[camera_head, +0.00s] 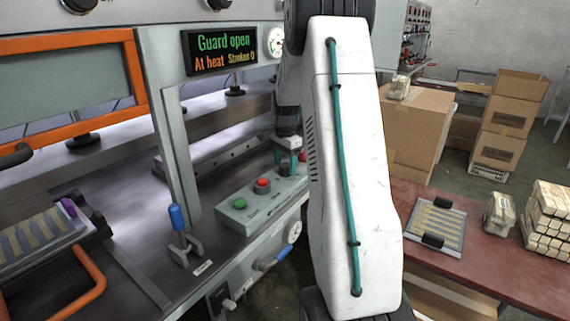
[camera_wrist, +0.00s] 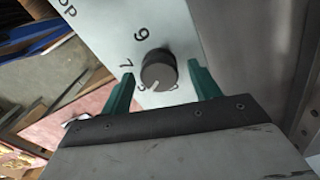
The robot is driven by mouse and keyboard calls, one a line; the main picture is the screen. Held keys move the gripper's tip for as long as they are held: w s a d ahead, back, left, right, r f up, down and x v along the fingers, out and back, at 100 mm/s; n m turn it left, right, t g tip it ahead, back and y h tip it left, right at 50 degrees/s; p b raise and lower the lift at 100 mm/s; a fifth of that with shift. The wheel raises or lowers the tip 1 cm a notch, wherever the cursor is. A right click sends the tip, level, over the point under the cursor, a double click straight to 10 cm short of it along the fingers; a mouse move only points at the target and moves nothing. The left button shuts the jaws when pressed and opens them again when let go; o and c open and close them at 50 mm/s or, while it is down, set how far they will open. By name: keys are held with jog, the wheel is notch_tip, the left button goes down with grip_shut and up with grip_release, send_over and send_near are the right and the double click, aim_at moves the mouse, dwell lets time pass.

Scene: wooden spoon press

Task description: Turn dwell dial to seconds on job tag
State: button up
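The dwell dial (camera_wrist: 158,72) is a round dark knob with a pale pointer line on a light panel. The line points down-left in the wrist view, near a partly hidden numeral; 7 and 9 are readable beside the dial. My gripper (camera_wrist: 161,70) is open, with one green finger on each side of the dial. I cannot tell whether the fingers touch it. In the head view, my gripper (camera_head: 289,155) is over the right end of the control box (camera_head: 235,214), partly hidden by my arm. I cannot make out a job tag.
The control box carries a green button (camera_head: 239,203) and a red button (camera_head: 262,185). A display (camera_head: 220,51) reads "Guard open, At heat, Strokes 0". A blue-handled lever (camera_head: 177,218) stands left of the box. A red table (camera_head: 480,262) holds a tray (camera_head: 436,222) and stacked wooden pieces (camera_head: 549,218).

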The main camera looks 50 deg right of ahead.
aim_at(285, 165)
notch_tip(285, 165, up, 8)
jog(key=shift+f, duration=0.15)
dwell(0.5)
dwell(0.5)
jog(key=shift+n, duration=0.4)
jog(key=s+a+r+n, duration=0.2)
jog(key=s+a+n, duration=0.4)
jog(key=a, duration=0.7)
jog(key=s+a+r+n+t, duration=0.1)
jog(key=s+a+r+n, duration=0.1)
jog(key=s+a+n, duration=0.5)
jog(key=s+a+r+n, duration=0.3)
jog(key=s+a+n, duration=0.3)
jog(key=s+a, duration=0.7)
jog(key=a, duration=0.6)
jog(key=shift+s, duration=0.2)
